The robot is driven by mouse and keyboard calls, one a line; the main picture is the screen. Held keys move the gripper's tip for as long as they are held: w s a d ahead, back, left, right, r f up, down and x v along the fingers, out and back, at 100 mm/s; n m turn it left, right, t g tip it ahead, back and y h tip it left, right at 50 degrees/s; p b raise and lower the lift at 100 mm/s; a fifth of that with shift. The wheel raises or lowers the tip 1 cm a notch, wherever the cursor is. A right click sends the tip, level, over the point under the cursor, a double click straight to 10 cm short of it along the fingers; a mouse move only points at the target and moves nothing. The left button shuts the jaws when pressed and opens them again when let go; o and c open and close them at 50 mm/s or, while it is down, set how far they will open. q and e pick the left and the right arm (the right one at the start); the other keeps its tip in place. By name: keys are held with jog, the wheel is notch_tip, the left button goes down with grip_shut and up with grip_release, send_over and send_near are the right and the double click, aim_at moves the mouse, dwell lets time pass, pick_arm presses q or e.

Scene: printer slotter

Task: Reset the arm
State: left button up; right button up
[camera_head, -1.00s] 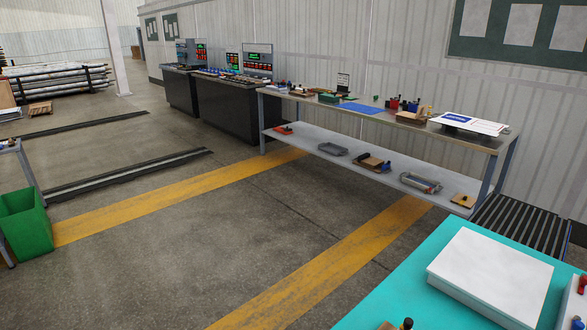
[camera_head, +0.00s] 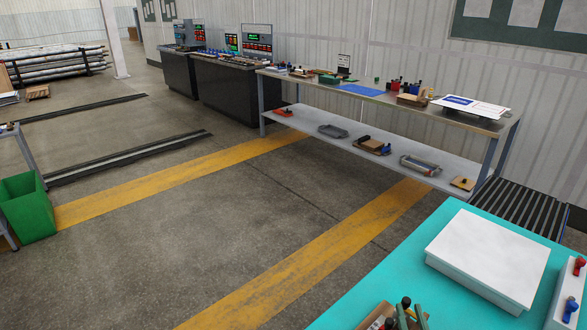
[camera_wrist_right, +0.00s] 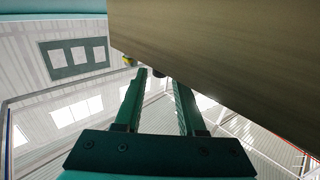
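My right gripper (camera_wrist_right: 158,103) shows in the right wrist view as two dark green fingers with a clear gap between them. It is open, and nothing is held between the fingers. A large brown surface (camera_wrist_right: 225,50) fills the upper right of that view, close to the fingers; I cannot tell whether they touch it. Small yellow and black items (camera_wrist_right: 127,61) show at its edge. In the head view, dark green bars (camera_head: 420,315) stand at the bottom edge beside a wooden tray; they may be my right fingers. My left gripper is not in view.
A teal table (camera_head: 395,275) at the lower right bears a white box (camera_head: 488,255) and a wooden tray (camera_head: 375,314) with dark-handled items. A workbench (camera_head: 370,150) with tools stands along the wall. A green bin (camera_head: 28,212) is at left. The floor between is clear.

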aim_at(405, 304)
jog(key=w, duration=0.4)
jog(key=shift+d, duration=0.2)
jog(key=shift+s+a+n+y+b, duration=0.2)
jog(key=shift+n+y+b, duration=0.35)
jog(key=shift+y, duration=0.3)
jog(key=shift+s+a+n+y+b, duration=0.15)
jog(key=shift+n+y+b, duration=0.35)
jog(key=shift+y, duration=0.35)
jog(key=shift+r, duration=0.15)
